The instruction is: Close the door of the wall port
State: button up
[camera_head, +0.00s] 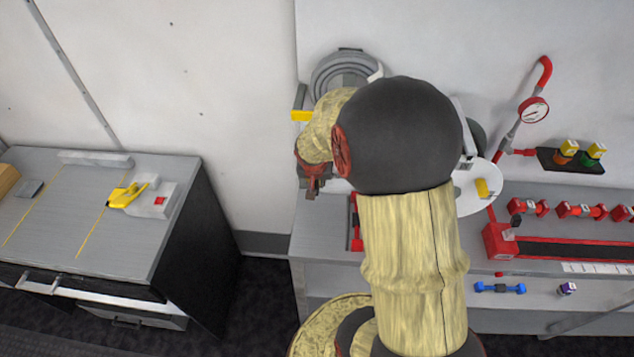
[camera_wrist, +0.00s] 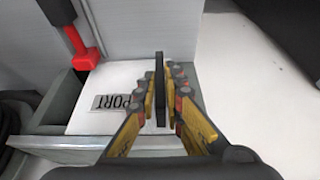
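The wall port, a round grey ringed fitting (camera_head: 343,68), is on the white wall at upper centre in the head view, partly behind my arm. A white round plate (camera_head: 466,203) shows right of my arm; I cannot tell whether it is the port's door. My gripper (camera_head: 313,188) points down below and left of the grey fitting, above the bench's left end. In the wrist view my gripper (camera_wrist: 166,108) has its yellow fingers either side of a thin dark upright plate (camera_wrist: 160,85). I cannot tell whether they touch it. A "PORT" label (camera_wrist: 117,102) lies left of them.
A bench (camera_head: 326,220) with red fittings runs below the wall.

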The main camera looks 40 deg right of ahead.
grip_shut()
dwell(0.3)
jog(key=s+d+p, duration=0.2)
jog(key=s+d, duration=0.2)
jog(key=s, duration=0.1)
jog(key=shift+s+d+p, duration=0.2)
jog(key=shift+d+p, duration=0.1)
jog(key=shift+p, duration=0.05)
jog(key=shift+o, duration=1.7)
grip_release()
jog(key=shift+s+d, duration=0.15)
jog(key=shift+o, duration=1)
